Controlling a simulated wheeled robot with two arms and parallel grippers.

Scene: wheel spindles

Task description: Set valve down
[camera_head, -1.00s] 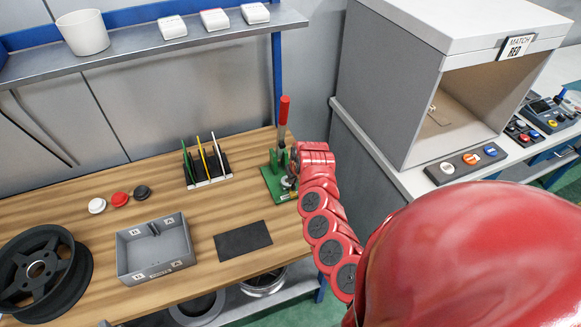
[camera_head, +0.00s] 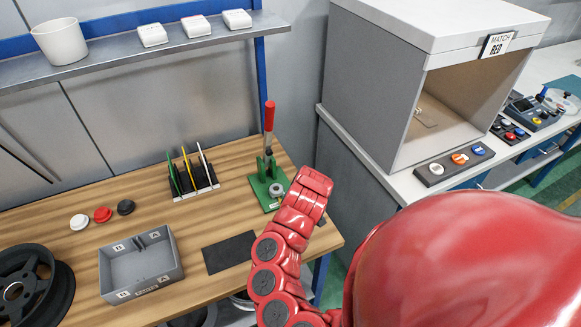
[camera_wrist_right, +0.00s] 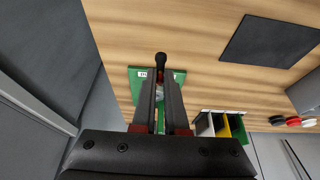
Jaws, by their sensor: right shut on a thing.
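My right gripper (camera_wrist_right: 160,78) shows in the right wrist view, with its two dark fingers close together. They are shut on a small black thing with a rounded end, which I take to be the valve (camera_wrist_right: 160,60). The valve stands out past the fingertips, over the bench and the green press base. In the head view my red right arm hides the fingers and the valve. The green press (camera_head: 268,188) with a red-handled lever stands just left of my right wrist. Its green base also shows behind the fingers in the wrist view (camera_wrist_right: 137,83). My left gripper is not in view.
The wooden bench (camera_head: 225,215) carries a dark mat (camera_head: 229,252), a grey tray (camera_head: 140,264) with letter labels, a rack of coloured cards (camera_head: 192,180), several round caps (camera_head: 103,214) and a wheel (camera_head: 30,285). A grey booth (camera_head: 400,90) stands to the right.

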